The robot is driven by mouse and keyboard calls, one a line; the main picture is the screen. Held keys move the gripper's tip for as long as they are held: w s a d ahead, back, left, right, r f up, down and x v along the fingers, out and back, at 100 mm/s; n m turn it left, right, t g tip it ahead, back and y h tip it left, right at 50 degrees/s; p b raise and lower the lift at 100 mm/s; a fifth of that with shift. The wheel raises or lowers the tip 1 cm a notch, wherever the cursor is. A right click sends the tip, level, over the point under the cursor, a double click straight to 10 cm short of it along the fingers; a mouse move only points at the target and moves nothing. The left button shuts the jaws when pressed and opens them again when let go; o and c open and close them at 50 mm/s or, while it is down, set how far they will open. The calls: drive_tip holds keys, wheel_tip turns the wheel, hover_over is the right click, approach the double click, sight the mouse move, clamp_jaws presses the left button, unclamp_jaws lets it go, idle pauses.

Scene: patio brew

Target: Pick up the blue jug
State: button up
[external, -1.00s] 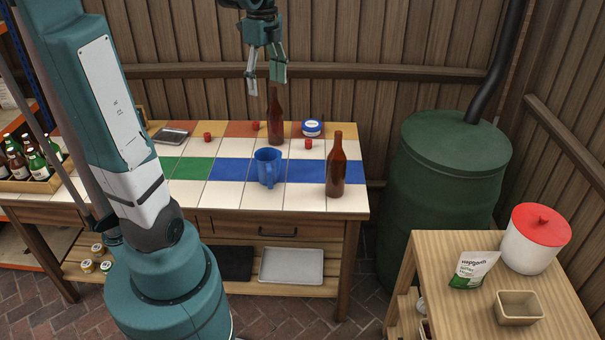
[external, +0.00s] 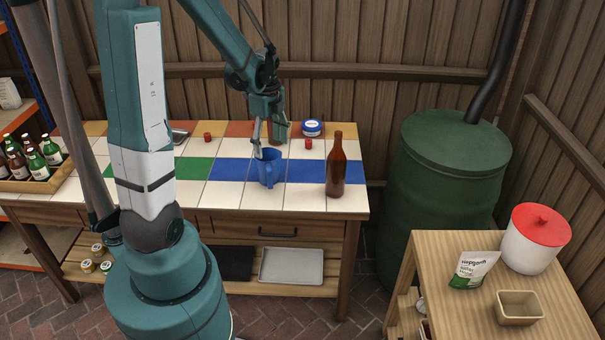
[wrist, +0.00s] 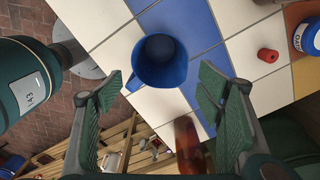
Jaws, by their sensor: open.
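The blue jug (external: 269,169) stands upright on the tiled table, near its front edge. In the wrist view the jug (wrist: 160,62) is seen from above, its opening facing me and its handle toward the lower left. My gripper (external: 269,150) is open and empty, just above and behind the jug's rim in the external view. In the wrist view its two fingers (wrist: 161,90) are spread wide on either side below the jug, not touching it.
Red caps (external: 308,144) and a blue-and-white tub (external: 312,128) lie behind. The tiles left of the jug are clear.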

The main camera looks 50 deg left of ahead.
sight(270, 159)
drive_tip(key=shift+f, duration=1.85)
drive_tip(key=shift+f, duration=0.1)
drive_tip(key=shift+f, duration=1.2)
drive_tip(key=shift+f+b, duration=0.1)
drive_tip(key=shift+b, duration=0.2)
drive_tip(key=shift+f+b, duration=0.65)
drive_tip(key=shift+f, duration=1.85)
drive_tip(key=c, duration=1)
